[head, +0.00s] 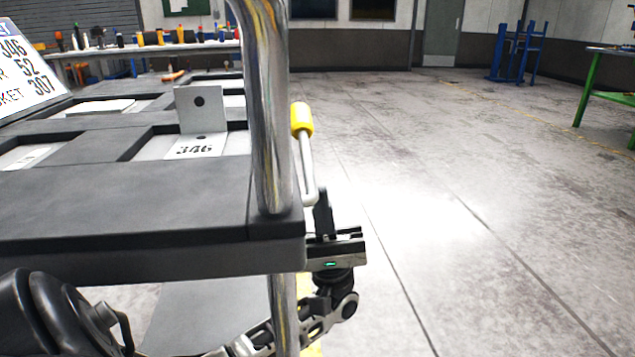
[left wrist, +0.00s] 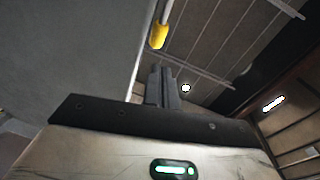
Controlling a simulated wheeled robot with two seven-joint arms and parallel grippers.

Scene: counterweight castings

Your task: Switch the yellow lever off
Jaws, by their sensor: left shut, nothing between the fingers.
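The lever has a yellow grip (head: 302,119) on a thin metal rod. In the head view it stands nearly upright, grip up, beside the chrome post at the right edge of the dark cart. Its lower end is near my left gripper (head: 322,200), which points up just below and right of the rod. In the left wrist view the yellow grip (left wrist: 158,36) is beyond my left gripper's fingertips (left wrist: 164,72), with a visible gap in that picture. The fingers are shut together with nothing between them. Whether they touch the rod cannot be told. My right gripper is not in view.
The chrome post (head: 266,110) rises close to the lever's left. The cart top (head: 120,205) has recesses and an upright grey bracket (head: 199,108) by a plate marked 346. Open floor (head: 450,200) lies to the right, with a green table (head: 590,90) far off.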

